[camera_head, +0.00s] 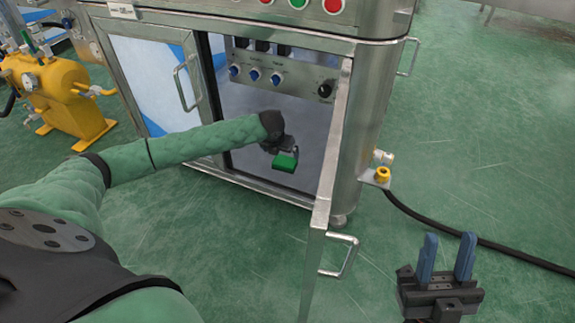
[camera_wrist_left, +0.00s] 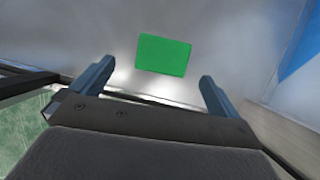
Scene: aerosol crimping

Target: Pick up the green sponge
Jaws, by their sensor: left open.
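The green sponge (camera_head: 285,163) is a small rectangular block on the grey metal floor inside the open cabinet. In the left wrist view the sponge (camera_wrist_left: 163,54) lies beyond the fingertips, between their lines, with a gap to them. My left gripper (camera_head: 283,147) reaches into the cabinet doorway, close to the sponge in the head view. In the wrist view the blue fingers of my left gripper (camera_wrist_left: 157,76) are spread apart with nothing between them. My right gripper (camera_head: 448,246) is at the lower right, with its blue fingers apart and empty, over the green floor.
The cabinet's open door (camera_head: 326,180) with its handle stands to the right of my left arm. A panel with blue knobs (camera_head: 254,75) hangs above the sponge. A yellow machine (camera_head: 50,85) stands at the far left. A black hose (camera_head: 470,238) crosses the floor at right.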

